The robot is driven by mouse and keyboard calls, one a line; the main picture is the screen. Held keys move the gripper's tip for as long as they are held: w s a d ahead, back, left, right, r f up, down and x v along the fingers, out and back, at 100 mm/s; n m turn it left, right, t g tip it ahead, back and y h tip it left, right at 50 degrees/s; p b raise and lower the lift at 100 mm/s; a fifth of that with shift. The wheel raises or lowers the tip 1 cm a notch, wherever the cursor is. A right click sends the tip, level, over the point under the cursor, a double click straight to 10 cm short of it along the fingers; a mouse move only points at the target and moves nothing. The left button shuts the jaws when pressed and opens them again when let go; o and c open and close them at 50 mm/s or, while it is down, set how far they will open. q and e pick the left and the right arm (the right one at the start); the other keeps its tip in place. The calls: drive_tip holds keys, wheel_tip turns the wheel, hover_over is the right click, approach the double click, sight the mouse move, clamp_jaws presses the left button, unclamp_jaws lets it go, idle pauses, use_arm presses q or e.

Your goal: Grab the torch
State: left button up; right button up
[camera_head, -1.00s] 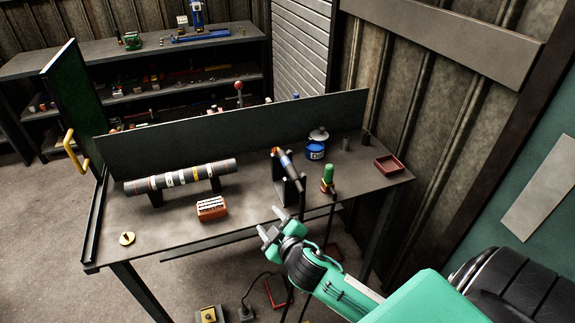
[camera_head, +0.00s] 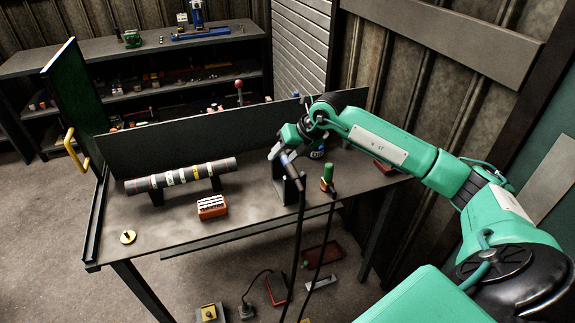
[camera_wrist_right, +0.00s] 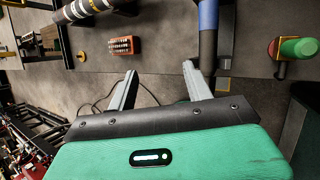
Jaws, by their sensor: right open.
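The torch, with a blue section and a dark handle, rests in a dark stand at the right part of the workbench. In the head view its lower part (camera_head: 293,171) shows just under my right gripper (camera_head: 281,152), which hides its upper end. In the right wrist view the torch (camera_wrist_right: 207,38) hangs down from the top edge, by the tip of the right-hand finger. My right gripper (camera_wrist_right: 156,82) is open, with nothing between its fingers. I cannot tell whether the finger touches the torch. My left gripper is in neither view.
A green-topped holder (camera_head: 328,174) stands right of the torch. Black cables (camera_head: 297,235) hang off the front edge. A striped shaft (camera_head: 181,176) lies on supports to the left, near a red box (camera_head: 212,207). A dark back panel (camera_head: 200,136) rises behind.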

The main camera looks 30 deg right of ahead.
sight(288, 165)
drive_tip(key=d+r+h, duration=0.1)
drive_tip(key=d+h, duration=0.2)
drive_tip(key=d, duration=0.4)
drive_tip(key=shift+m+g, duration=0.4)
drive_tip(key=p+x, duration=0.1)
drive_tip(key=x, duration=0.1)
drive_tip(key=p+x, duration=0.1)
drive_tip(key=x, duration=0.2)
drive_tip(key=p+x, duration=0.1)
drive_tip(key=x, duration=0.2)
drive_tip(key=shift+w+a, duration=0.15)
drive_tip(key=shift+a, duration=0.2)
drive_tip(key=x, duration=0.1)
drive_tip(key=p+x, duration=0.1)
drive_tip(key=x, duration=0.1)
drive_tip(key=p+x, duration=0.1)
drive_tip(key=shift+w+a+f, duration=0.1)
drive_tip(key=shift+w+a, duration=0.1)
drive_tip(key=shift+a, duration=0.1)
drive_tip(key=shift+w+f, duration=0.1)
drive_tip(key=shift+f, duration=0.15)
drive_tip(key=shift+c, duration=0.4)
clamp_jaws()
drive_tip(key=shift+r, duration=0.1)
